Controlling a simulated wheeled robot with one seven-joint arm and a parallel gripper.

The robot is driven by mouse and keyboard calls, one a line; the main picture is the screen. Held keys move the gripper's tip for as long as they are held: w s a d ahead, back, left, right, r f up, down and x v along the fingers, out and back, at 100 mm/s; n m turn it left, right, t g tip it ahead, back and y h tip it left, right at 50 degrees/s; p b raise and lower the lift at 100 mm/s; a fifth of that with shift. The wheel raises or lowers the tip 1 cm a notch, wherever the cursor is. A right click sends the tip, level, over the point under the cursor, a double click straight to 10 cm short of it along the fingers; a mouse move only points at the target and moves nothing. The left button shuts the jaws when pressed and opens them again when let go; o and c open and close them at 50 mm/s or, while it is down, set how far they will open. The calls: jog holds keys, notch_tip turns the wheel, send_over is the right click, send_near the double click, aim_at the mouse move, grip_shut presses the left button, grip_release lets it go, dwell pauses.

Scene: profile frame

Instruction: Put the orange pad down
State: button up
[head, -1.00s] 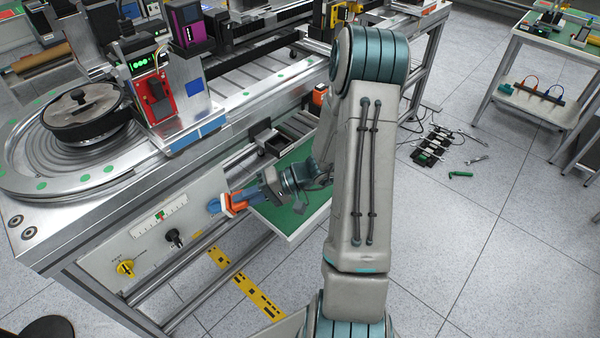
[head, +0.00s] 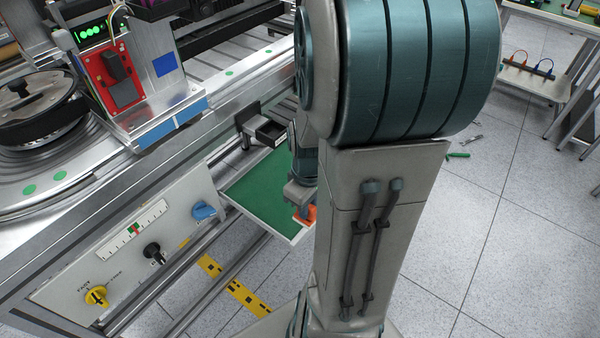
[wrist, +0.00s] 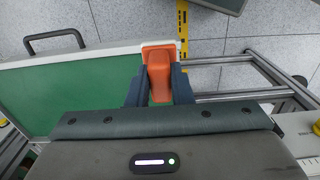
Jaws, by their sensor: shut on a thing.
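The orange pad (wrist: 159,77) is between the two dark fingers of my gripper (wrist: 158,86) in the wrist view, and the gripper is shut on it. The pad is at the edge of a green-topped tray shelf (wrist: 75,95) with a pale rim. In the head view a small part of the orange pad (head: 309,212) shows beside my arm, near the front corner of the green shelf (head: 262,185). My arm hides most of the gripper there. I cannot tell whether the pad touches the shelf.
A control panel with a yellow knob (head: 96,295), a black knob (head: 154,252) and a blue knob (head: 204,211) is left of the shelf. The visible green surface is mostly clear.

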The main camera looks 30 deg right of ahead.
jog(key=w+f+b, duration=0.1)
jog(key=w+f, duration=0.2)
jog(key=w+f+b, duration=0.2)
jog(key=w+f, duration=0.2)
jog(key=w+d+f+b, duration=0.1)
jog(key=w+f, duration=0.3)
jog(key=shift+w, duration=0.1)
jog(key=shift+r, duration=0.1)
jog(key=o, duration=0.9)
